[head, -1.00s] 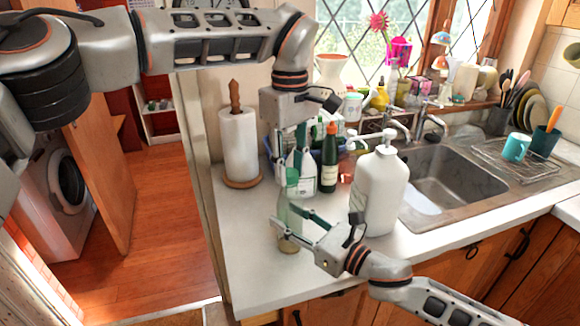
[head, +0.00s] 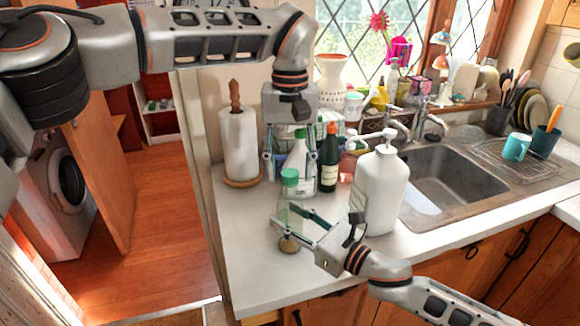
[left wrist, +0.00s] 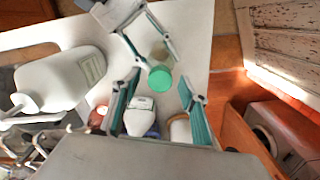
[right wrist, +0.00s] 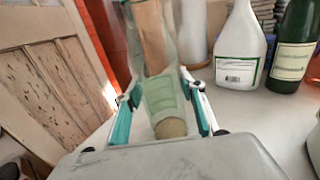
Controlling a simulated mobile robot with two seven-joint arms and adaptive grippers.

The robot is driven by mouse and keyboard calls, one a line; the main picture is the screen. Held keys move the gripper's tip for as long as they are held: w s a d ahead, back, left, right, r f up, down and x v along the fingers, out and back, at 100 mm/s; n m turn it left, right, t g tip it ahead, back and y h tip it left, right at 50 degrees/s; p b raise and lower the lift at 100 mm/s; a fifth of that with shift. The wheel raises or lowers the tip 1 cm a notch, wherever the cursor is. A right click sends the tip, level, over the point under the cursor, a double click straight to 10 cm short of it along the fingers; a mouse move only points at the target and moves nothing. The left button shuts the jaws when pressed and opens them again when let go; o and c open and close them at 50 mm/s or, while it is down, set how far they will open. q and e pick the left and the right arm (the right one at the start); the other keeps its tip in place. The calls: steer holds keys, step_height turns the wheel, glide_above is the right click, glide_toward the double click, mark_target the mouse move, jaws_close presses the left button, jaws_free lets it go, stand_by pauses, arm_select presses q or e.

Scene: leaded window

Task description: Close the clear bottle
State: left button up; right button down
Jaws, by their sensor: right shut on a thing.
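The clear bottle (head: 290,213) stands upright near the counter's left part, with a brownish base. A green cap (head: 289,177) is at its mouth; I cannot tell how tightly it sits. In the left wrist view the cap (left wrist: 160,79) lies beyond and between the fingertips. My left gripper (head: 289,162) is open above the cap, fingers pointing down, apart from it. My right gripper (head: 287,220) comes in low from the right and is shut on the bottle's body. The right wrist view shows the bottle (right wrist: 158,75) between its fingers; the cap is out of that view.
A large white pump bottle (head: 380,190) stands close to my right gripper. The sink (head: 450,180) is right. The counter's front left (head: 245,270) is clear.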

arm_select(q)
steer(key=shift+r, duration=2.25)
steer(key=shift+c, duration=0.3)
